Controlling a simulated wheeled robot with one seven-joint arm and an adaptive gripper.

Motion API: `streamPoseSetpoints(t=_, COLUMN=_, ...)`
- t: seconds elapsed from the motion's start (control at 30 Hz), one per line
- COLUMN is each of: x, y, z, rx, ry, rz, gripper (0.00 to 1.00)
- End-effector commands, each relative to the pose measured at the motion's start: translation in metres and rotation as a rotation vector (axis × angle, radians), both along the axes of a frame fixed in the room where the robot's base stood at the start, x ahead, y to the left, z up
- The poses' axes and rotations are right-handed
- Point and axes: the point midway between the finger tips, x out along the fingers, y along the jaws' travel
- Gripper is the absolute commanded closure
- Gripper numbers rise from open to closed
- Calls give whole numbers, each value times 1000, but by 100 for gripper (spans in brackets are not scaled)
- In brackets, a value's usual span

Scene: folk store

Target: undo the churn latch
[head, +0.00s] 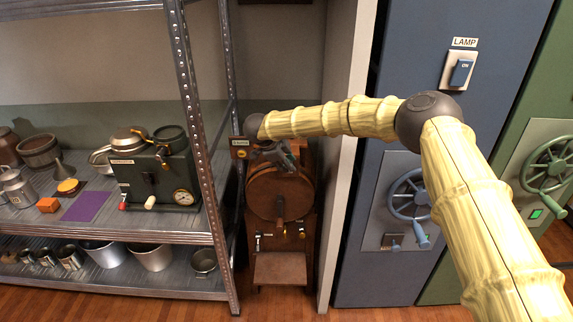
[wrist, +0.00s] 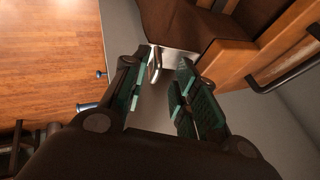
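The wooden churn (head: 278,193) stands upright in the gap between the metal shelf and a pale wall end. My gripper (head: 283,156) is at the churn's top in the head view and hides part of it. In the wrist view my gripper (wrist: 163,76) is open, its teal-padded fingers apart. A small metal lever (wrist: 153,66), which looks like the latch, stands on a shiny plate (wrist: 178,60) near the left fingertip. I cannot tell whether the finger touches it. The churn's wooden edge (wrist: 224,62) is to the right, with a dark handle (wrist: 293,72) on it.
The metal shelf's post (head: 203,150) stands close at the left of the churn. The pale wall end (head: 343,150) bounds it at the right, with a blue panel bearing a handwheel (head: 408,195) beyond. The wooden floor in front is clear.

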Motion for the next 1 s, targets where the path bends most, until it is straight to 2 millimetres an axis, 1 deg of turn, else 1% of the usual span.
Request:
streamPoseSetpoints(t=0.2, x=-2, y=2, z=-2, rx=-1, ry=4, rz=1, gripper=71)
streamPoseSetpoints(t=0.37, x=-5, y=5, z=5, rx=-1, ry=5, rz=4, gripper=71)
streamPoseSetpoints(t=0.47, x=-11, y=10, z=16, rx=-2, ry=4, rz=3, gripper=71)
streamPoseSetpoints(t=0.8, x=-35, y=33, z=68, rx=1, ry=3, rz=3, gripper=71)
streamPoseSetpoints(t=1.0, x=-44, y=41, z=89, rx=-1, ry=3, rz=1, gripper=71)
